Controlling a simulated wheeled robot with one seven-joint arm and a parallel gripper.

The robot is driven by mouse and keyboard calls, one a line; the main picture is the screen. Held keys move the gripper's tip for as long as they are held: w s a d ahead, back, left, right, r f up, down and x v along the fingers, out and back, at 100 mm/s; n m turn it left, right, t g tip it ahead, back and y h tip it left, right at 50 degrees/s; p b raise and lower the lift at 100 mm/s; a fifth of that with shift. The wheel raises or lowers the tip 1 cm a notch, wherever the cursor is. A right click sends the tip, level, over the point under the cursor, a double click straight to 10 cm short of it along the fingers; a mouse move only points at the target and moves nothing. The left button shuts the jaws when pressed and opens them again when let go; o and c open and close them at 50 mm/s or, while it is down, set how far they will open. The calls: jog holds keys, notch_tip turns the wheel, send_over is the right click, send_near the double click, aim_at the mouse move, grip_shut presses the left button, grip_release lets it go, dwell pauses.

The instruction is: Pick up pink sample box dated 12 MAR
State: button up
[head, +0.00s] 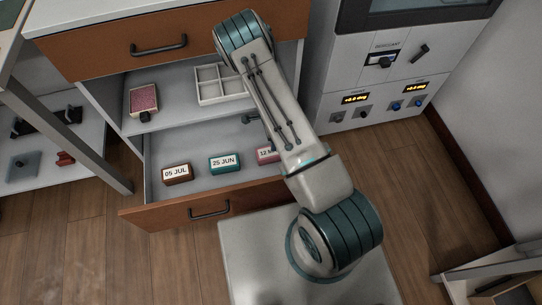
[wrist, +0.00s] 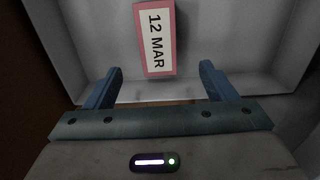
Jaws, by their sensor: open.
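The pink sample box (wrist: 155,38) has a white label reading 12 MAR and shows in the wrist view beyond my gripper's fingertips. In the head view the pink box (head: 266,155) lies at the right of the open lower drawer, partly hidden by my arm. My gripper (wrist: 158,80) is open and empty, its two blue fingers apart, with the box ahead of the gap between them. The fingers do not appear to touch the box. In the head view my gripper is mostly hidden behind my arm.
In the same drawer (head: 208,211) are a teal box (head: 224,163) labelled 25 JUN and a brown box (head: 177,173) labelled 05 JUL. Above are a white divided tray (head: 220,86) and a pink-topped item (head: 144,98). A control cabinet (head: 372,85) stands at the right.

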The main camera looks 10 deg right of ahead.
aim_at(264, 155)
notch_tip(264, 155, down, 9)
jog(key=b, duration=0.3)
jog(key=shift+r, duration=0.15)
jog(key=f+b, duration=0.2)
jog(key=f, duration=0.3)
jog(key=shift+s+f+b, duration=0.15)
jog(key=shift+s+b, duration=0.05)
jog(key=shift+b, duration=0.2)
jog(key=c, duration=1.2)
